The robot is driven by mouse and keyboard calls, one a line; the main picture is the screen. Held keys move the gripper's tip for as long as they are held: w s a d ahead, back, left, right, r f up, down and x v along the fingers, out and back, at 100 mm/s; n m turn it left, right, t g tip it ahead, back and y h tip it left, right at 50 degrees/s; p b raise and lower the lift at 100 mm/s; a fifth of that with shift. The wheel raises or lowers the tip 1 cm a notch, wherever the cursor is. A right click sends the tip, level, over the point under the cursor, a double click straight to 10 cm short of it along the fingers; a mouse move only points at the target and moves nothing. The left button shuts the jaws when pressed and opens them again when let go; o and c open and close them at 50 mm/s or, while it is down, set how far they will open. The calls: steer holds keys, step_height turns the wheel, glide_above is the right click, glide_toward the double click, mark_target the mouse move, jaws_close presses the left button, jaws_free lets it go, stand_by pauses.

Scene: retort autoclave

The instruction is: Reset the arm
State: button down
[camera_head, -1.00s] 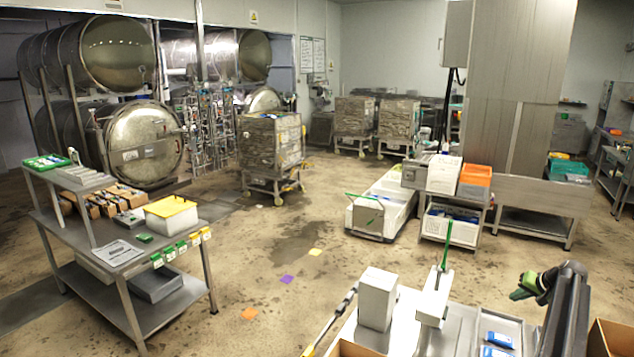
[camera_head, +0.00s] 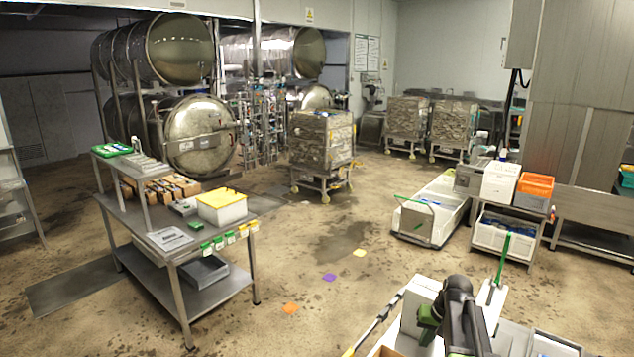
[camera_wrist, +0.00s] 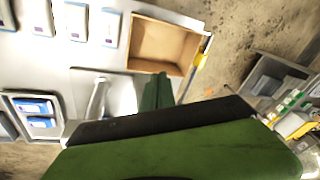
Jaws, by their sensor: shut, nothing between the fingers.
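My gripper (camera_wrist: 157,92) shows in the wrist view as green fingers shut together, with nothing between them. The dark and green body of the gripper fills the bottom of that view. In the head view my dark arm stands folded at the bottom right, with the green gripper end (camera_head: 429,320) on its left side. The gripper is in front of a white box (camera_head: 412,306) and hides part of it. The fingertips are not clear in the head view.
The wrist view shows a work surface (camera_wrist: 34,70) with an open cardboard box (camera_wrist: 140,62) and a tray of blue packets (camera_wrist: 38,124). A white tool holder with a green handle (camera_head: 504,258) stands right of my arm. A steel table (camera_head: 150,243) stands left, with open floor between.

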steer(key=s+a+n+g+h, duration=0.1)
steer(key=s+a, duration=0.4)
steer(key=a, duration=0.3)
steer(key=s+a+n+g, duration=0.1)
steer(key=s+a, duration=0.4)
steer(key=a, duration=0.3)
steer(key=s+f+b, duration=0.1)
steer(key=f+b, duration=0.9)
steer(key=s+a+f+b, duration=0.1)
steer(key=s+f+b, duration=0.1)
steer(key=f+b, duration=0.8)
steer(key=shift+a+f+n+g+h, duration=0.25)
steer(key=shift+f+n+g+h, duration=0.05)
steer(key=shift+f, duration=0.1)
